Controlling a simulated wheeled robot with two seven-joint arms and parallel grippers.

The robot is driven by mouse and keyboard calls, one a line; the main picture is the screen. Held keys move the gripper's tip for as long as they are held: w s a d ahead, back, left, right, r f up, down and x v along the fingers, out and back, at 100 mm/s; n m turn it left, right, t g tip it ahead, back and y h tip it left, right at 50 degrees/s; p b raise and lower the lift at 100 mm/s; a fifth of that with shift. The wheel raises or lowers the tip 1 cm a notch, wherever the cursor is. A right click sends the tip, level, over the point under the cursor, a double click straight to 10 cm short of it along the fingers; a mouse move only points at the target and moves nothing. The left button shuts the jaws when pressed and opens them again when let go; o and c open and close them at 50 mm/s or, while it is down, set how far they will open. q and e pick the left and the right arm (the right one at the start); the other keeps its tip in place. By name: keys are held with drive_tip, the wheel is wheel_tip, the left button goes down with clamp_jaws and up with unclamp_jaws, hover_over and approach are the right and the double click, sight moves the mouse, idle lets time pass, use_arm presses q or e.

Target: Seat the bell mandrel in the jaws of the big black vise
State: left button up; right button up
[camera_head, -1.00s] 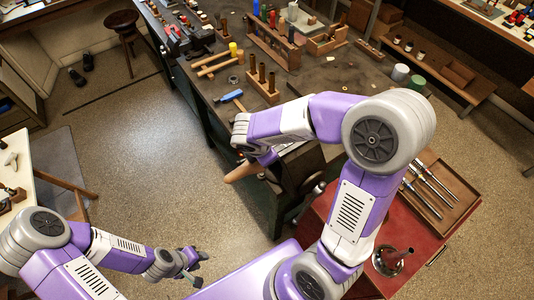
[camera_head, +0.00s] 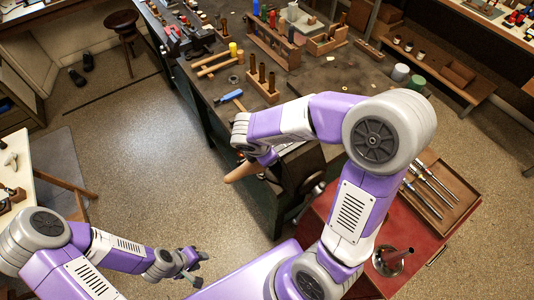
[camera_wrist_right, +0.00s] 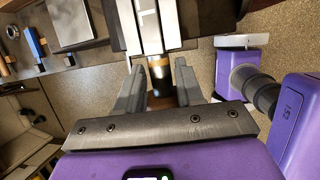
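The bell mandrel, a tan tapered piece (camera_head: 240,174), sticks out to the left below my right wrist in the head view. In the right wrist view its dark, brown-banded part (camera_wrist_right: 160,78) lies between the fingers of my right gripper (camera_wrist_right: 160,72), which appear shut on it. The big black vise (camera_head: 304,166) is at the bench corner, partly hidden by my right arm. Pale metal bars, apparently the vise's (camera_wrist_right: 150,25), lie just beyond the fingertips. Whether the mandrel sits between the jaws is hidden. My left gripper (camera_head: 200,268) is open and empty over the floor.
The dark bench (camera_head: 320,85) holds a blue-handled tool (camera_head: 230,96) and wooden racks (camera_head: 263,85) beyond the vise. A red cabinet top (camera_head: 345,225) with a tool tray (camera_head: 440,195) and a funnel-shaped piece (camera_head: 392,260) is at right. The floor at left is open.

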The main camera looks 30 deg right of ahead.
drive_tip(key=shift+o, duration=1.4)
drive_tip(key=shift+p+v, duration=0.55)
drive_tip(key=shift+v, duration=3.3)
drive_tip(key=shift+f, duration=0.1)
